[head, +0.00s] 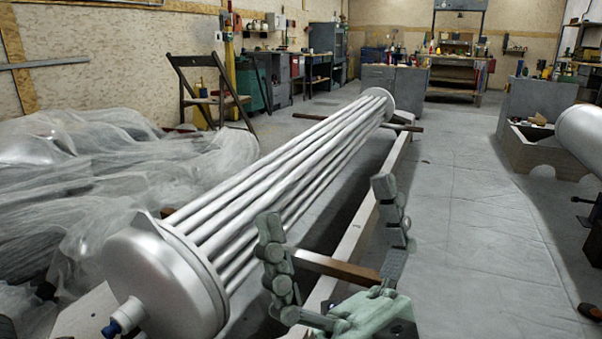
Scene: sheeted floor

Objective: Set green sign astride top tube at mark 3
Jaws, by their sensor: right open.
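A long bundle of silver tubes (285,178) runs from the near left toward the back centre, with a round cap at each end. The top tubes are bare along the stretch I can see, and I cannot make out any numbered mark. I see no green sign in this view. My right gripper (327,206) is at the lower middle, right of the near half of the bundle. Its two pale green jointed fingers are spread wide, with nothing between them. My left gripper is not in view.
A beam (365,210) runs along the bundle's right side, with a brown crossbar (335,267) behind my right gripper. Clear plastic sheeting (90,190) heaps at left. A folding chair (208,90) stands behind it. The grey floor (465,220) at right is mostly clear.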

